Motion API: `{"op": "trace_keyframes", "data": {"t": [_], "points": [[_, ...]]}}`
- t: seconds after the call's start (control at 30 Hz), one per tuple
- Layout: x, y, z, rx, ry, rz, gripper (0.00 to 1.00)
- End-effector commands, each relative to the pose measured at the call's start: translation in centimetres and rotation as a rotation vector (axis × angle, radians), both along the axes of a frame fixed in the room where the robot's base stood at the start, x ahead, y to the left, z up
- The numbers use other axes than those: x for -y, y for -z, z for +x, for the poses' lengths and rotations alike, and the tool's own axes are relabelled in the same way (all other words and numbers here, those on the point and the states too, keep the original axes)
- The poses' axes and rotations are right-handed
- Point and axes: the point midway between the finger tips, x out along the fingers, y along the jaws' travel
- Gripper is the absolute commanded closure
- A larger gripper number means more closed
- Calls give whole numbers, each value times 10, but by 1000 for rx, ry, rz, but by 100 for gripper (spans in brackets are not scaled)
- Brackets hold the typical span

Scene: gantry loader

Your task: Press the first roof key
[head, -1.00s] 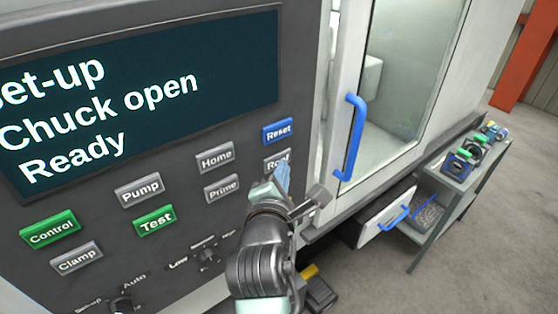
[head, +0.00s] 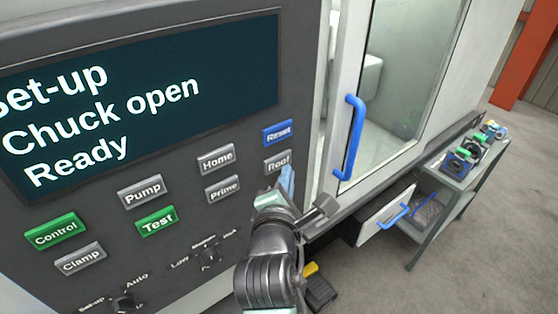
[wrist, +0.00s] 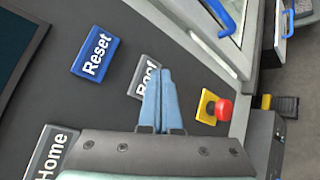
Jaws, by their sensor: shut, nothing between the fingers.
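The Roof key (head: 278,162) is a grey key with white lettering on the dark control panel, just below the blue Reset key (head: 278,131). In the wrist view the Roof key (wrist: 143,73) is partly hidden by my fingers. My gripper (head: 287,178) is shut and empty, its blue fingertips at the lower right of the Roof key in the head view. In the wrist view the shut fingers (wrist: 161,76) overlap the key's right part. I cannot tell whether they touch it. Only one Roof key shows.
Grey Home (head: 216,159) and Prime (head: 223,189) keys sit left of it. A screen (head: 140,90) reads "Chuck open" and "Ready". A red button (wrist: 224,109) on a yellow plate stands close right of my fingers. A door with a blue handle (head: 349,138) is further right.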

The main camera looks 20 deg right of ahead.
Motion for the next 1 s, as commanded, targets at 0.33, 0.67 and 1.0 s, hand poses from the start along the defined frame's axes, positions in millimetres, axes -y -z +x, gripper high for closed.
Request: {"op": "trace_keyframes", "data": {"t": [0.33, 0.67, 1.0], "points": [[8, -1, -22, -3, 1, 1, 100], [17, 0, -46, -1, 1, 0, 100], [17, 0, -47, 0, 0, -1, 100]]}}
